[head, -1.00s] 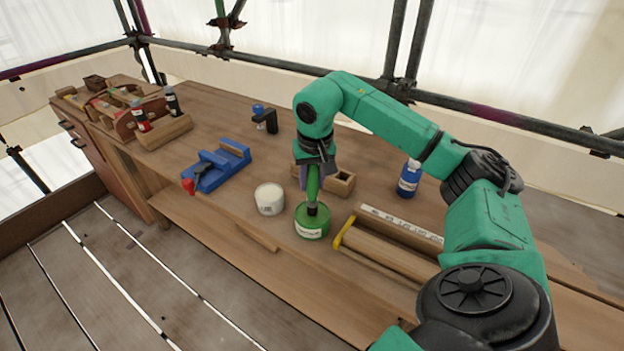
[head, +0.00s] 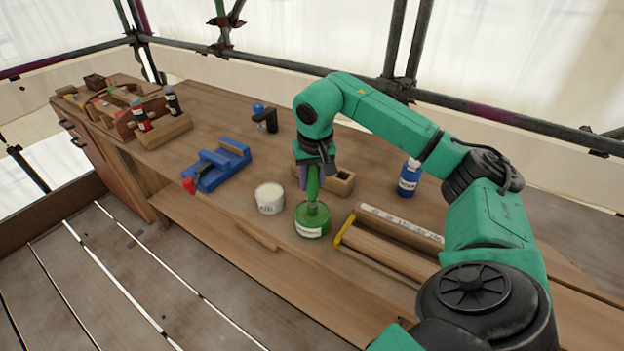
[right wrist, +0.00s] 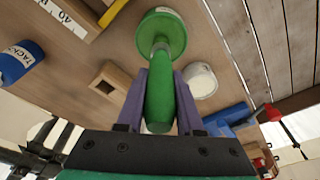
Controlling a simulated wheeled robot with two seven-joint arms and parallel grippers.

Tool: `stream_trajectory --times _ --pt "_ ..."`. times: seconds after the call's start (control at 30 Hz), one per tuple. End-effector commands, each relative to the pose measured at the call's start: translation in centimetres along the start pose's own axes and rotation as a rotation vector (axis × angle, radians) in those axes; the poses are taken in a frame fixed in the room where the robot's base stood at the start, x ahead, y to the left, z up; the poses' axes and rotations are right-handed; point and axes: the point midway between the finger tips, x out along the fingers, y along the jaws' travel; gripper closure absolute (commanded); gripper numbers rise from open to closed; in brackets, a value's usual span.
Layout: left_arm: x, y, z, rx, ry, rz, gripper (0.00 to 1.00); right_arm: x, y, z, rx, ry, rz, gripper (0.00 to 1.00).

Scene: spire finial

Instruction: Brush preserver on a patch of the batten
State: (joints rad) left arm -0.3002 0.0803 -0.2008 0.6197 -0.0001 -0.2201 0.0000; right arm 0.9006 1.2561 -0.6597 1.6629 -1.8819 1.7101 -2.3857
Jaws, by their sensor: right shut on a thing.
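My right gripper (right wrist: 160,100) is shut on the green handle of a brush (right wrist: 160,103), which points down. In the head view my right gripper (head: 313,172) is above the green pot (head: 311,221). The brush's lower end is at the pot's open top; how deep the bristles are in is hidden. The pot also shows in the right wrist view (right wrist: 162,30). A long wooden piece with a yellow end, probably the batten (head: 385,252), lies right of the pot, partly behind my arm. My left gripper is out of view.
A white tub (head: 269,199) stands just left of the pot. A small wooden box (head: 340,184) is behind the gripper, and a blue bottle (head: 408,180) stands to the right. A strip with a marked white edge (head: 400,222) lies behind the batten. A blue vise (head: 218,166) is at left.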

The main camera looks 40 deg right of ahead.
Motion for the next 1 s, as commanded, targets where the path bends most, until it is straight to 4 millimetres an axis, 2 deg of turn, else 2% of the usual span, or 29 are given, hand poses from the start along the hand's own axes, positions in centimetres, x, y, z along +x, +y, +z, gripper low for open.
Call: stream_trajectory --times 0.37,1.0 --pt "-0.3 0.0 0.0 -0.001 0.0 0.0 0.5 -0.1 0.0 0.1 -0.002 -0.005 0.002 1.0" --pt "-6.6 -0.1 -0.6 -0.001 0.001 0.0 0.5 -6.7 0.0 -1.3 -0.001 -0.002 0.0 1.0"
